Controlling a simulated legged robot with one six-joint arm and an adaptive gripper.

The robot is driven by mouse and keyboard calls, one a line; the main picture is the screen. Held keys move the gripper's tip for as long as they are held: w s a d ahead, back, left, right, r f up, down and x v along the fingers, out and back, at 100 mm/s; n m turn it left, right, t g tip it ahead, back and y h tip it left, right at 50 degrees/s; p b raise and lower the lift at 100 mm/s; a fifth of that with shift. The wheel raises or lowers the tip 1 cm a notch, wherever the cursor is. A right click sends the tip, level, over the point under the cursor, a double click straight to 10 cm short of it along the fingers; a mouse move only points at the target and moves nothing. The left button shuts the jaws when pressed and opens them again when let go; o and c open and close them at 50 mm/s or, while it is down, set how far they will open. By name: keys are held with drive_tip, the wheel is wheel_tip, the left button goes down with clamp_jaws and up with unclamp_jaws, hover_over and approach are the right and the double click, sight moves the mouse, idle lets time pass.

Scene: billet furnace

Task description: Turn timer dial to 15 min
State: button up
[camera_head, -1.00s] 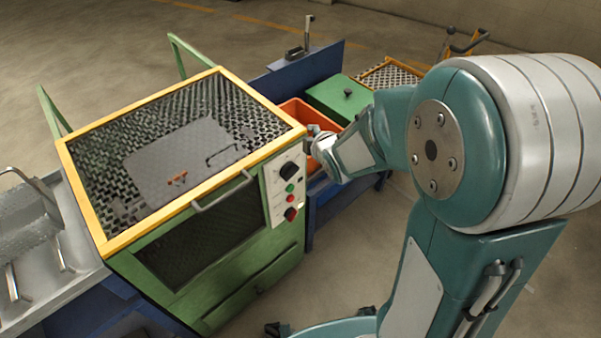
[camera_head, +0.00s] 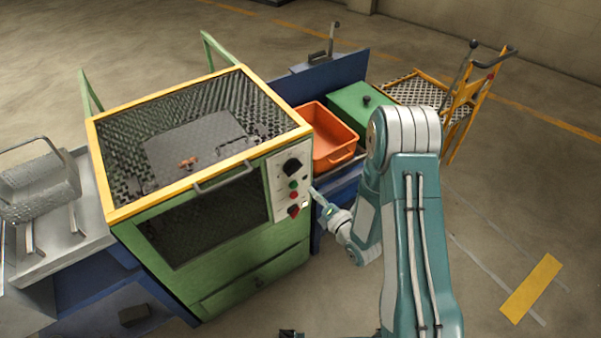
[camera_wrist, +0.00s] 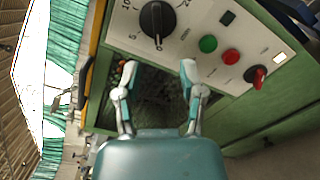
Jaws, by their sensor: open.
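The black timer dial (camera_head: 291,167) is at the top of the white control panel (camera_head: 280,190) on the green furnace's front. My gripper (camera_head: 317,196) is in front of the panel, right of and below the dial. In the wrist view my gripper (camera_wrist: 156,72) has its two fingers spread with nothing between them. Its tips are below the dial, apart from it.
A green button (camera_wrist: 208,43), a red button (camera_wrist: 231,56) and a red-and-black knob (camera_wrist: 256,76) share the panel. The furnace handle (camera_head: 224,180) juts out left of the panel. An orange bin (camera_head: 325,140) stands behind my gripper. Open floor lies to the right.

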sight(295, 173)
drive_tip(key=x, duration=0.9)
drive_tip(key=shift+s+a, duration=0.15)
drive_tip(key=shift+a, duration=0.1)
drive_tip(key=shift+w+a, duration=0.2)
drive_tip(key=shift+w, duration=0.4)
drive_tip(key=shift+w+a, duration=0.1)
drive_tip(key=shift+a, duration=0.15)
clamp_jaws()
